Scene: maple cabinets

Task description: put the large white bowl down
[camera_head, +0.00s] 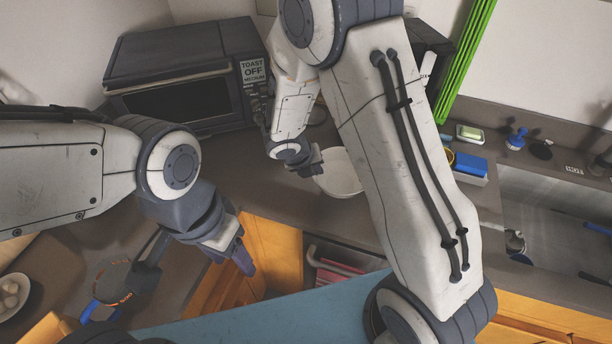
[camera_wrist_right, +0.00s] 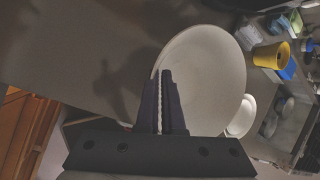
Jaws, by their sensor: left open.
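The large white bowl (camera_head: 340,173) is over the counter in front of the toaster oven, partly hidden by my right arm in the head view. It fills the middle of the right wrist view (camera_wrist_right: 208,75), its inside facing the camera. My right gripper (camera_head: 306,166) is at the bowl's left rim. In the right wrist view its two fingers (camera_wrist_right: 162,100) are close together with the white rim between them. I cannot tell whether the bowl's base touches the counter. My left gripper (camera_head: 236,252) is open and empty, in front of the counter's edge.
The toaster oven (camera_head: 185,75) stands behind, at the back left. A blue box (camera_head: 470,167), a green sponge (camera_head: 469,132) and the sink (camera_head: 560,215) are to the right. A yellow cup (camera_wrist_right: 271,55) and a smaller white dish (camera_wrist_right: 242,117) are beside the bowl.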

